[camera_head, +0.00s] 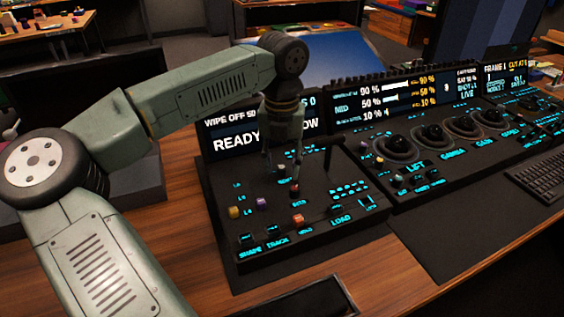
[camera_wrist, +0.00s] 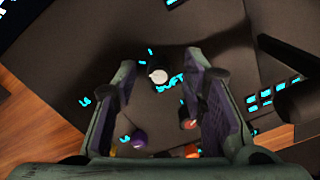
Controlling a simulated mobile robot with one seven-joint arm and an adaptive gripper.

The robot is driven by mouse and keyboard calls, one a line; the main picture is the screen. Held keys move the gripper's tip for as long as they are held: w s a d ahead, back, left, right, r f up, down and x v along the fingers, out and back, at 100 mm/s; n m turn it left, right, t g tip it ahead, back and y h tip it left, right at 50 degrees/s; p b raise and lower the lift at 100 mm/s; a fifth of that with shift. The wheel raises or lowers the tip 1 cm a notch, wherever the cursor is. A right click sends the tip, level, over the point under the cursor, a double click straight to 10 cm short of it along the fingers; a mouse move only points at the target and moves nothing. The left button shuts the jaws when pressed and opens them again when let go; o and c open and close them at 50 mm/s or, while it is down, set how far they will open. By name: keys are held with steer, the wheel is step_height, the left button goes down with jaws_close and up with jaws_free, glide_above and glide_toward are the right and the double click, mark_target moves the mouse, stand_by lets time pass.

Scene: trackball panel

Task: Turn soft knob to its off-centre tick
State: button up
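The soft knob (camera_wrist: 158,75) is a small dark knob with a pale top, beside cyan lettering that reads like SOFT. Short cyan ticks show around its upper side in the wrist view; its exact pointing is too small to read. My gripper (camera_wrist: 160,68) is open, with one finger to the left of the knob and one to the right, a gap showing on both sides.
A purple knob (camera_wrist: 138,142) and a red knob (camera_wrist: 189,123) stand close to the fingers. A yellow knob (camera_head: 233,212) and an orange knob (camera_head: 298,220) are nearer the panel's front. A dark upright lever (camera_head: 333,152) rises to the right. A screen (camera_head: 230,140) stands behind.

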mark_target(282, 167)
steer(key=shift+r, duration=0.15)
step_height(282, 167, up, 12)
stand_by(0.4)
